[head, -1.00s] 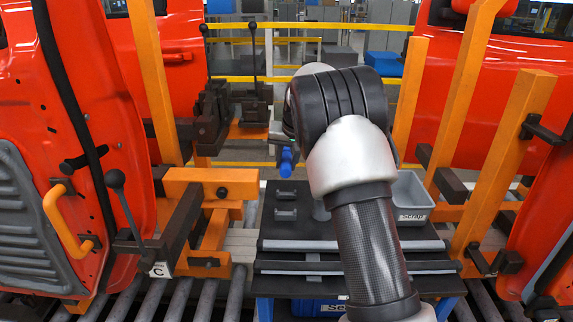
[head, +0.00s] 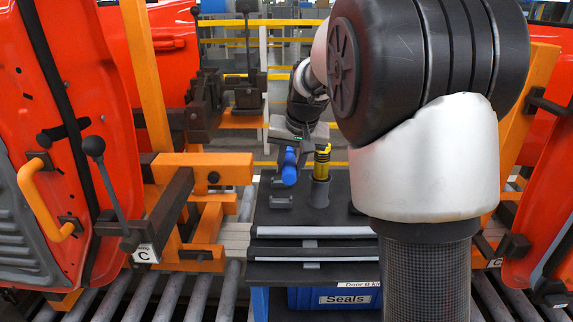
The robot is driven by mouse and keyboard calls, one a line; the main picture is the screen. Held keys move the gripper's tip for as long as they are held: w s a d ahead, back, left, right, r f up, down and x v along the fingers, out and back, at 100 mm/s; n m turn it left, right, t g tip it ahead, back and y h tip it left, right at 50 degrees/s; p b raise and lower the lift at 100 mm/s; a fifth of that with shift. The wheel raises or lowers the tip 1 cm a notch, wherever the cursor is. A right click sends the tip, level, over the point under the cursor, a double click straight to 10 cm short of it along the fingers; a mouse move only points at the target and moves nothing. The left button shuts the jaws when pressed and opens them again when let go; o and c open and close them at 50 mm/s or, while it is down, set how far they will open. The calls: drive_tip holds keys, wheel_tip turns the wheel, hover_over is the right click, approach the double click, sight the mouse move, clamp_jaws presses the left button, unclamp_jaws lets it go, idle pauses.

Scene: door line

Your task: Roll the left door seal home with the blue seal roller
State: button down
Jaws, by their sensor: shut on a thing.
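The left door (head: 115,110) is an orange-red panel at the left. A black seal strip (head: 62,100) runs down it; I cannot tell how fully it is seated. The blue seal roller (head: 289,166) hangs below my gripper (head: 291,150), which is shut on it. The roller is above the tool cart's left side, well to the right of the door and apart from it. My arm's large links fill the right middle of the view. The gripper's fingers are small and partly hidden.
A dark cart top (head: 280,218) holds a yellow-and-black tool (head: 322,160) in a round holder (head: 320,192). An orange fixture (head: 205,168) and a black-knobbed lever (head: 94,146) stand between door and cart. Rollers (head: 190,298) line the floor.

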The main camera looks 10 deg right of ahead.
drive_tip(key=s+b, duration=0.2)
drive_tip(key=s, duration=0.7)
drive_tip(key=shift+s+b, duration=0.3)
drive_tip(key=shift+b, duration=0.05)
